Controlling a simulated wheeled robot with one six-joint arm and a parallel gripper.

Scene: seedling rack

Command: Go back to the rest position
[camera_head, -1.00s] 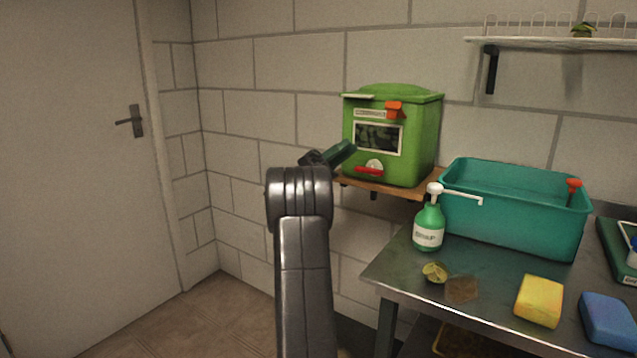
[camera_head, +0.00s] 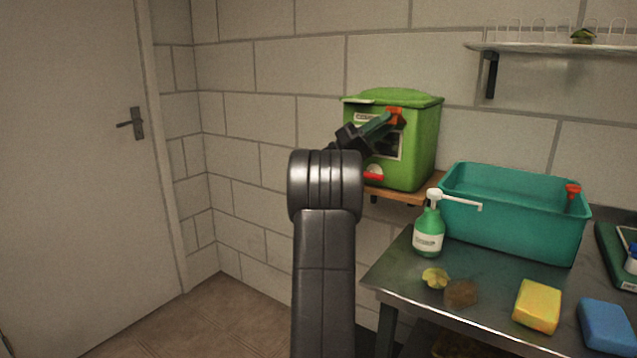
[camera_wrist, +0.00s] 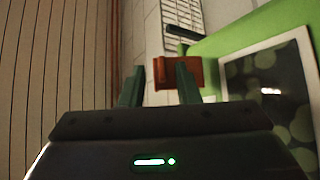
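The task names no object. My gripper (camera_head: 386,124) is raised in front of the green bin (camera_head: 424,130) at the wall and covers part of its front window. In the wrist view my gripper's two dark green fingers (camera_wrist: 160,70) stand apart with a gap between them. The bin's orange latch (camera_head: 396,112) shows in the wrist view (camera_wrist: 190,72) just beyond the fingers, partly behind the right one. I cannot tell whether a finger touches it. I see nothing held between the fingers.
The bin sits on a small wooden shelf (camera_head: 428,188). At right, a metal table (camera_head: 400,272) holds a teal tub (camera_head: 520,225), a soap bottle (camera_head: 428,235), a yellow sponge (camera_head: 538,305) and a blue one (camera_head: 606,326). The floor near the door (camera_head: 75,150) is clear.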

